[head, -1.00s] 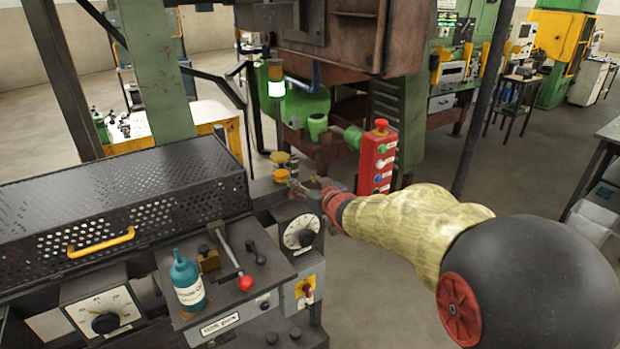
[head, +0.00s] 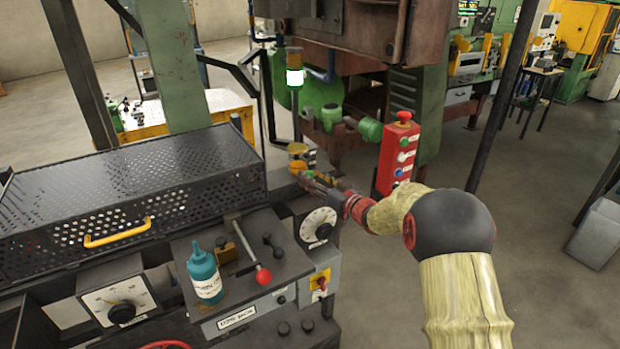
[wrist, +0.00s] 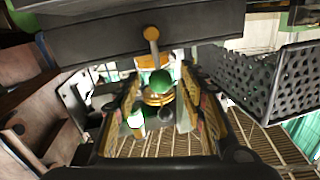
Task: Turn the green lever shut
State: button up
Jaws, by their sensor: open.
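The green lever shows in the wrist view as a green ball knob (wrist: 160,82) with a brass-coloured arm (wrist: 151,42) reaching down to it from a dark grey block. My gripper (wrist: 161,108) is open, with one finger to each side of the knob in the picture. I cannot tell whether either finger touches it. In the head view my gripper (head: 303,177) is by the yellow fitting at the bench's far right corner. The lever cannot be made out there.
A red button box (head: 396,155) stands just right of my gripper. A perforated black guard (head: 130,190) covers the bench at left. A teal bottle (head: 204,272) and a red-knobbed lever (head: 263,275) are on the front panel. Open floor lies to the right.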

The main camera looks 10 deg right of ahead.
jog(key=shift+w+a, duration=0.35)
jog(key=shift+w, duration=0.3)
jog(key=c, duration=0.3)
jog(key=c, duration=0.8)
grip_shut()
